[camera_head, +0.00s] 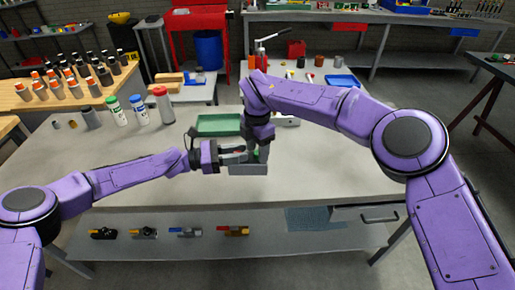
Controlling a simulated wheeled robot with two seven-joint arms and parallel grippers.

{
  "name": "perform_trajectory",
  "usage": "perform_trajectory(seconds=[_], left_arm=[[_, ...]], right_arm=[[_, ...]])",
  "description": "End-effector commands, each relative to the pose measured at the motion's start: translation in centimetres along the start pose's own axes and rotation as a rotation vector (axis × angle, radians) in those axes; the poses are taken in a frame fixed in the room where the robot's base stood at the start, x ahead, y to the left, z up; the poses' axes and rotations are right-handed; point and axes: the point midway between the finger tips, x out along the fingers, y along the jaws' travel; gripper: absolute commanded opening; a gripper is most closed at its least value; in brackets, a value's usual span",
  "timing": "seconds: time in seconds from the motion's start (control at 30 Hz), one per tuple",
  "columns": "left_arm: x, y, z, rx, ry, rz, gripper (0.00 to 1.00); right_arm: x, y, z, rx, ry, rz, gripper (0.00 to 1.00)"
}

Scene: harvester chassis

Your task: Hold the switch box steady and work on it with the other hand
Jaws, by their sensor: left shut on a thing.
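The switch box (249,169) is a small grey box on the near middle part of the grey table. My right gripper (262,150) points down from above, directly over the box's top right. Its fingertips are small and partly hidden against the box, so I cannot tell whether they are open or touching it.
A green tray (219,124) lies just behind the grippers. Spray cans and bottles (161,104) stand at the table's left. A blue tray (343,81) and small jars are at the back right. Several valves (188,232) lie on the lower shelf. The table's right side (345,150) is clear.

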Motion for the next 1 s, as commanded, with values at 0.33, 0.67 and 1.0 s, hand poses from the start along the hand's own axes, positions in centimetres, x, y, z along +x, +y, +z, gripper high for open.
perform_trajectory(seconds=[0.33, 0.67, 1.0], left_arm=[[0.0, 0.1, 0.2, 0.001, -0.002, 0.001, 0.00], [0.0, 0.1, 0.1, 0.001, -0.002, 0.001, 0.00], [0.0, 0.1, 0.1, 0.001, -0.002, 0.001, 0.00]], right_arm=[[-0.9, 0.1, 0.0, 0.001, -0.001, 0.002, 0.53], [-8.8, 0.1, 0.0, 0.002, -0.002, 0.003, 0.53], [-12.0, 0.1, 0.0, 0.000, 0.000, -0.001, 0.53]])
